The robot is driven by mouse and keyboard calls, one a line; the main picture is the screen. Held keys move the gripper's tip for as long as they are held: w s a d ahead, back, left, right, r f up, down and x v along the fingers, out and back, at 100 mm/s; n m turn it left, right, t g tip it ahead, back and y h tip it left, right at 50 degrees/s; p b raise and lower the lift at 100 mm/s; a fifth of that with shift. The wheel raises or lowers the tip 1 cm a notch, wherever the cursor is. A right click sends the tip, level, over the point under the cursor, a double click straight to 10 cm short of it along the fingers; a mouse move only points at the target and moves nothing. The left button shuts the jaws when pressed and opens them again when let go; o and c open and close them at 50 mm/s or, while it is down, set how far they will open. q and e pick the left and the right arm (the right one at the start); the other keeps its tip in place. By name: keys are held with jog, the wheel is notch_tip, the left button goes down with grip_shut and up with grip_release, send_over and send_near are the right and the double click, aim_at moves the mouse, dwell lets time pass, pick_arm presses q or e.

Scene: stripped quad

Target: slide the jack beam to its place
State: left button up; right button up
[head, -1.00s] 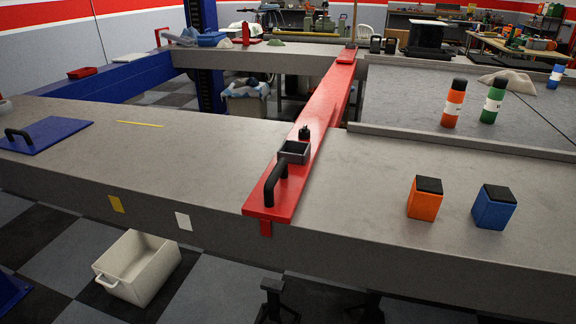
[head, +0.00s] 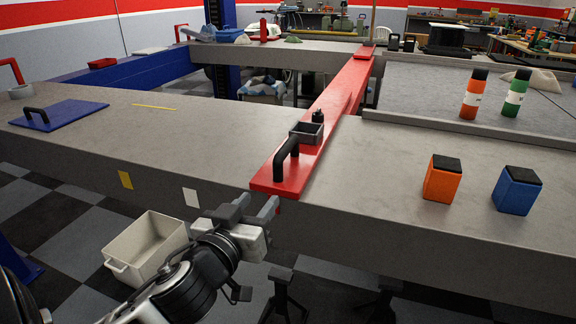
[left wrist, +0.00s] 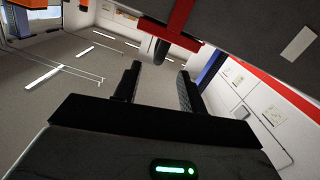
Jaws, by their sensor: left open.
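The red jack beam (head: 338,98) lies across the grey frame, from its near rail to its far rail. Its near end carries a black handle (head: 286,158) and a small dark open box (head: 307,133). My left gripper (head: 256,206) is open and empty, in front of the near rail, below and slightly left of the handle, apart from the beam. In the left wrist view its two dark fingers (left wrist: 158,82) point toward the black handle (left wrist: 161,50) and the red beam end (left wrist: 181,28), with a gap between. My right gripper is not in view.
A cream bin (head: 147,246) is on the floor.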

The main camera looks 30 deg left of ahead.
aim_at(285, 152)
pick_arm(q)
jog(key=shift+n+t+y, duration=0.3)
jog(key=shift+n+y, duration=0.1)
jog(key=p+x, duration=0.1)
jog(key=x, duration=0.4)
jog(key=r+x, duration=0.1)
jog(key=x, duration=0.4)
jog(key=r+p+x, duration=0.1)
jog(key=x, duration=0.5)
jog(key=shift+a+p, duration=0.15)
jog(key=shift+p, duration=0.15)
grip_shut()
